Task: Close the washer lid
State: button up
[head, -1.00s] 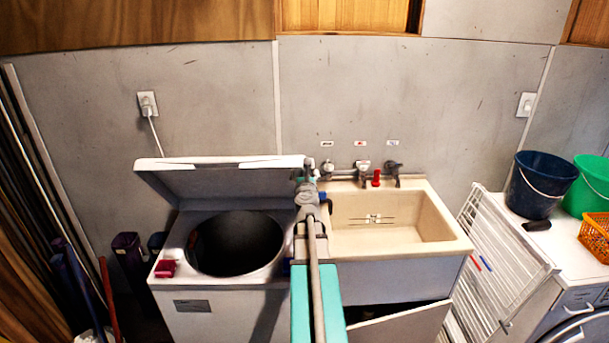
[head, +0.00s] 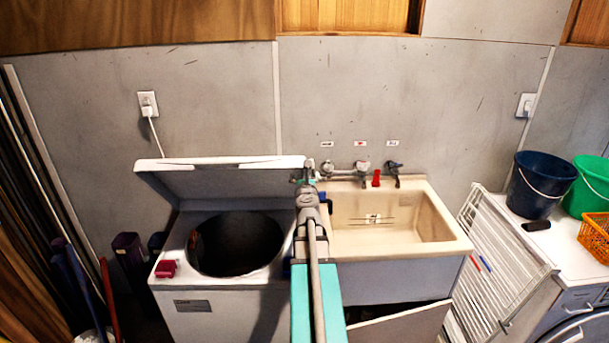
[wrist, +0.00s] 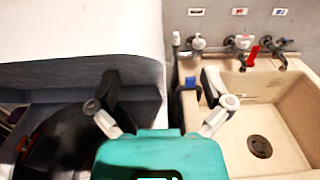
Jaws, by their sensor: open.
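The washer (head: 190,300) stands at the left with its dark round drum opening (head: 236,244) exposed. Its lid (head: 225,180) is raised and leans back towards the wall. In the wrist view the lid (wrist: 80,40) fills the upper left, with its pale face above and its shaded underside below. My gripper (wrist: 161,88) is open and empty. Its left finger overlaps the lid's shaded underside near the right end, and its right finger is over the sink's left side. Contact with the lid cannot be told. In the head view my gripper (head: 305,176) is at the lid's right end, partly hidden by my arm.
A beige sink (head: 440,245) adjoins the washer on the right, with taps (head: 361,170) behind it. A small red item (head: 165,269) lies on the washer's front left corner. A white rack (head: 500,270) leans farther right, near blue (head: 537,190) and green buckets (head: 588,188).

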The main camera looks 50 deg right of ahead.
jog(key=s+a+r+p, duration=0.1)
jog(key=s+a, duration=0.3)
jog(key=a, duration=0.1)
jog(key=shift+r, duration=0.3)
dwell(0.9)
jog(key=w+a+f+n+t+y, duration=0.1)
jog(key=w+a+f+n+y, duration=0.3)
jog(key=a+n, duration=0.5)
jog(key=w+a+f+n+y, duration=0.1)
jog(key=w+a+n+y, duration=0.55)
jog(key=a, duration=0.45)
jog(key=w+a+f+n+t+y, duration=0.1)
jog(key=w+a+f+n+y, duration=0.25)
jog(key=w+a+n, duration=0.45)
jog(key=s+a+f+n+g+y, duration=0.2)
jog(key=s+a+f+n+g, duration=0.15)
jog(key=a+n, duration=0.35)
jog(key=s+a+f+n+g+y, duration=0.1)
jog(key=s+a+f+n+g, duration=0.2)
jog(key=a+n, duration=0.5)
jog(key=s+a+f+n+g+h, duration=0.3)
jog(key=s+a+n+g, duration=0.4)
jog(key=a, duration=0.2)
jog(key=shift+s+a+f, duration=0.25)
jog(key=shift+s+f, duration=0.05)
